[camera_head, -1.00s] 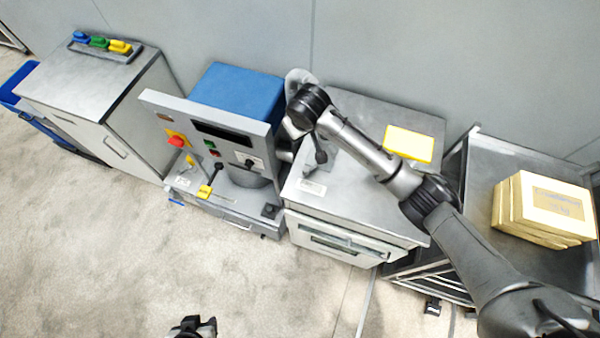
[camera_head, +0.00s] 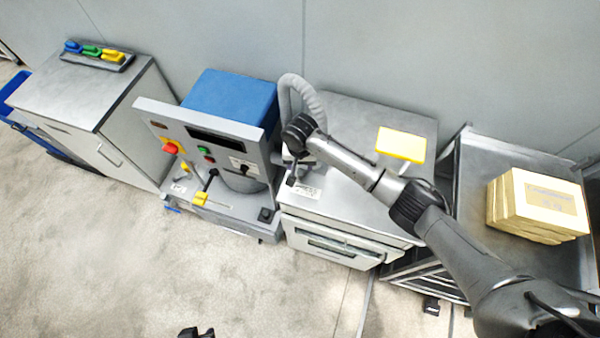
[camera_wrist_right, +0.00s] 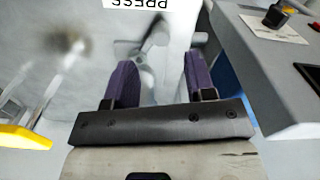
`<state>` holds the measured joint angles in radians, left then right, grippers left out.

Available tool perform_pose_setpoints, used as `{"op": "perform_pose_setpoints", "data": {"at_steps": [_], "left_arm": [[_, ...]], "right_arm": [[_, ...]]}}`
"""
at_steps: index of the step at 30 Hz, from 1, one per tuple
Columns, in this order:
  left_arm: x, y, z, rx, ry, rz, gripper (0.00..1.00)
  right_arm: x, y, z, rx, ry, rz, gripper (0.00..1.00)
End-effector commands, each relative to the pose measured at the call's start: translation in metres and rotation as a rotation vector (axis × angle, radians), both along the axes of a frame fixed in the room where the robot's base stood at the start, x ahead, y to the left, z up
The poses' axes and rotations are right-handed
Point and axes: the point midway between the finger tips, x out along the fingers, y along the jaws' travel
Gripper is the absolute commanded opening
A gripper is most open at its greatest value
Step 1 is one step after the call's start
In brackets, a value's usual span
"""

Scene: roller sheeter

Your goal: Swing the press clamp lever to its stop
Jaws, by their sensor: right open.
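The press clamp lever (camera_wrist_right: 155,38) is a dark, slim handle on a grey mount, on top of the grey cabinet beside the PRESS label (camera_wrist_right: 137,4). In the right wrist view it lies just beyond and partly between the two purple fingers of my right gripper (camera_wrist_right: 161,82), which stand apart. I cannot tell whether they touch it. In the head view my right gripper (camera_head: 294,168) is low over the cabinet's front left corner, and my wrist hides much of the lever. Only a dark tip of my left gripper (camera_head: 196,333) shows at the bottom edge.
The roller machine with its grey control panel (camera_head: 222,147) and blue cover (camera_head: 232,95) stands close to the left. A grey hose (camera_head: 305,92) arches behind my wrist. A cart with yellow boxes (camera_head: 540,205) is at right.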

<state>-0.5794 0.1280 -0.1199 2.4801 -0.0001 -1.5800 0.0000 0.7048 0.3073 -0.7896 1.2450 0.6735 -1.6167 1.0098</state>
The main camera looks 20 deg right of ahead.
Motion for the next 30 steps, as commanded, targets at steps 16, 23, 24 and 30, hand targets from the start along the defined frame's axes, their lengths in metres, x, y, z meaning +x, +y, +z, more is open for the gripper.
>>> {"op": "perform_pose_setpoints", "data": {"at_steps": [16, 23, 24, 30], "left_arm": [[0.000, -0.004, -0.002, -0.014, 0.000, 0.009, 0.43], [0.000, -0.004, -0.002, -0.012, 0.000, 0.009, 0.43], [0.000, -0.003, -0.002, -0.011, 0.001, 0.008, 0.43], [0.000, -0.001, -0.002, -0.004, 0.001, 0.003, 0.43]], "right_arm": [[0.000, 0.001, -0.068, 0.000, -0.001, 0.002, 0.50], [0.000, 0.000, -0.073, 0.000, -0.001, 0.003, 0.50], [0.000, 0.000, -0.073, -0.001, -0.002, 0.003, 0.50], [0.000, 0.000, -0.072, -0.001, -0.002, 0.003, 0.44]]}}
